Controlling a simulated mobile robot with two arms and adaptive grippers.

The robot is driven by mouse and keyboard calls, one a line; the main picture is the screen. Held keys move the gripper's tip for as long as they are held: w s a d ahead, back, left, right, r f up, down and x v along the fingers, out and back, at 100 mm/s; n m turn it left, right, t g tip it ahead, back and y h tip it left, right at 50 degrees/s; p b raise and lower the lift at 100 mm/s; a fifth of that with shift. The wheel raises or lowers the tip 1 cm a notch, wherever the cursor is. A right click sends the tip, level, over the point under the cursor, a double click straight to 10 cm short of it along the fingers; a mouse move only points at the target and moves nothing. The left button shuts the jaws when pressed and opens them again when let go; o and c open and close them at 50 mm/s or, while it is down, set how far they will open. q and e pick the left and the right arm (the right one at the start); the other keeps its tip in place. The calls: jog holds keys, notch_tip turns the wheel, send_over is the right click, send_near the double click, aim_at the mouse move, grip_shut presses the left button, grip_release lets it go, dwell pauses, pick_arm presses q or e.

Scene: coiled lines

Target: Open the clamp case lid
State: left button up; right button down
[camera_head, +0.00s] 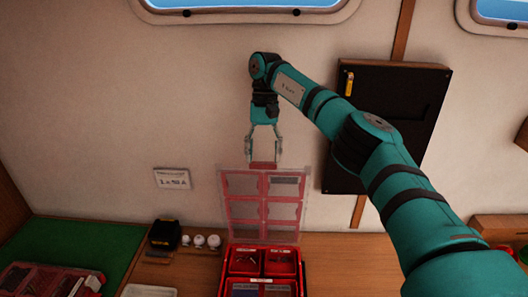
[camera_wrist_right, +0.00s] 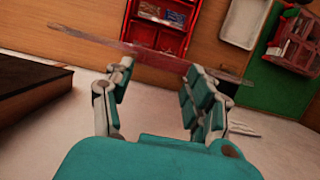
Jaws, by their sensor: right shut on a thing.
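The clamp case (camera_head: 261,262) is a red box with compartments on the wooden counter, low in the middle of the head view. It also shows at the top of the wrist view (camera_wrist_right: 160,38). Its clear lid (camera_head: 262,207) with red framing stands upright at the back of the case. In the wrist view the lid (camera_wrist_right: 150,54) is seen nearly edge-on. My right gripper (camera_head: 264,160) points down and is shut on the lid's top edge. It also shows in the wrist view (camera_wrist_right: 158,68). My left gripper is not in view.
A black and yellow item (camera_head: 165,234) and small white round things (camera_head: 200,240) stand left of the case. Another case (camera_head: 48,281) lies on a green mat (camera_head: 90,240). A dark panel (camera_head: 385,120) is on the wall behind my right arm.

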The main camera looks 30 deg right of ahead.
jog(key=shift+s+d+f, duration=0.1)
jog(key=shift+f, duration=0.6)
jog(key=c, duration=0.6)
grip_release()
jog(key=shift+o, duration=0.9)
jog(key=shift+w+f, duration=0.15)
jog(key=shift+w, duration=0.15)
jog(key=shift+w+d+f, duration=0.15)
jog(key=shift+w, duration=0.15)
jog(key=shift+s+r, duration=0.25)
jog(key=shift+s, duration=0.05)
